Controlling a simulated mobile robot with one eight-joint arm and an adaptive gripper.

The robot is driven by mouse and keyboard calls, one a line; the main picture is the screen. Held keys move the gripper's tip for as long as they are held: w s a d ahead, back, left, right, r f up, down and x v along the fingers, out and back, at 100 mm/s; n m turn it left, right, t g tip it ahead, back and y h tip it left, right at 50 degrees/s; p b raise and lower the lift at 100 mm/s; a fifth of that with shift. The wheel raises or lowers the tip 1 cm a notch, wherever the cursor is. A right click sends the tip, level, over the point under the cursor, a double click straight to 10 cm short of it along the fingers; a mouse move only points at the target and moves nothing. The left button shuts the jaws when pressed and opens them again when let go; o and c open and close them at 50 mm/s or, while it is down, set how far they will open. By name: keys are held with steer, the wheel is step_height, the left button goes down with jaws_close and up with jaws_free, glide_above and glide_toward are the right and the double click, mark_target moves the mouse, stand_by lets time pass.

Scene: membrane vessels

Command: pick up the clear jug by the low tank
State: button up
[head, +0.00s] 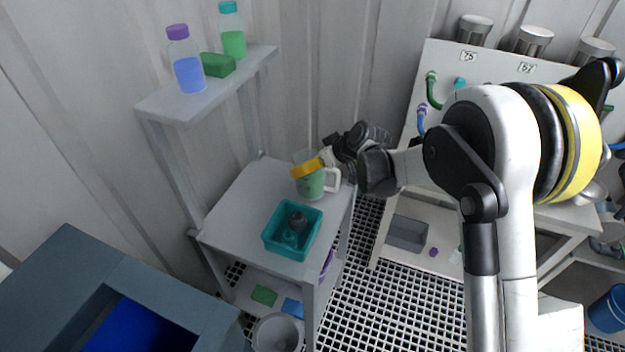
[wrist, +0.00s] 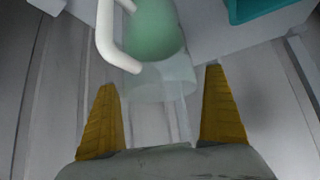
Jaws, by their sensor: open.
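The clear jug (head: 311,185) stands upright on the top of a grey shelf stand, with green liquid in its lower part and a white handle (head: 332,180) on its right. In the wrist view the jug (wrist: 153,35) is at the top centre, its handle (wrist: 108,40) at left. My gripper (head: 309,168) is open at the jug's upper part. One yellow finger crosses in front of it in the head view. In the wrist view my gripper (wrist: 159,80) has its fingertips apart, with the clear upper end of the jug between them. I cannot tell whether they touch it.
A teal tray (head: 270,243) with small dark items is in front of the jug. A blue-grey tank (head: 75,262) with a blue inside is at lower left. Bottles (head: 187,72) and a green block (head: 218,65) stand on the upper shelf. A white panel bench is at right.

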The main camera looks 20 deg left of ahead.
steer(key=c, duration=1.4)
steer(key=shift+o, duration=0.2)
steer(key=shift+r, duration=0.15)
step_height(320, 180, up, 4)
steer(key=shift+r+p, duration=0.2)
steer(key=shift+p, duration=0.85)
steer(key=w+d+r+p, duration=0.2)
steer(key=d+r, duration=0.4)
steer(key=d, duration=0.5)
steer(key=shift+d+r+p, duration=0.2)
steer(key=shift+d+p, duration=0.05)
steer(key=shift+p, duration=0.25)
